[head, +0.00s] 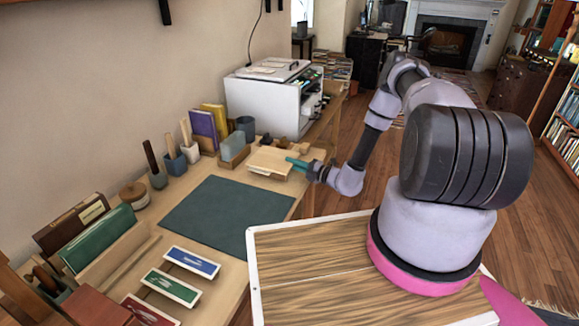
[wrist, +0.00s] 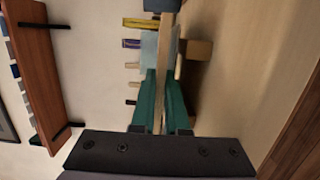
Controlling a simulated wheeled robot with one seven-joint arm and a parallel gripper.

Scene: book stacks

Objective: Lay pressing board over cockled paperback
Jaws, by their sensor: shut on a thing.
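The pressing board (head: 266,161), a flat pale-wood panel, is level near the right edge of the desk, short of the printer. My gripper (head: 298,164) reaches in from the right and is shut on the board's right edge with its teal fingers. In the wrist view the board shows edge-on (wrist: 168,62) between the two fingers (wrist: 161,100). Pale material shows just below the board in the head view, but I cannot tell whether it is a support or a book. I cannot clearly pick out the cockled paperback; the board may hide it.
A dark green mat (head: 225,215) lies bare in mid-desk. Behind the board are a grey-green block (head: 234,148), upright books (head: 204,124) and a white printer (head: 268,98). A wooden block (wrist: 197,49) is close to the board. Blue, green and red labelled pieces (head: 192,262) lie in front.

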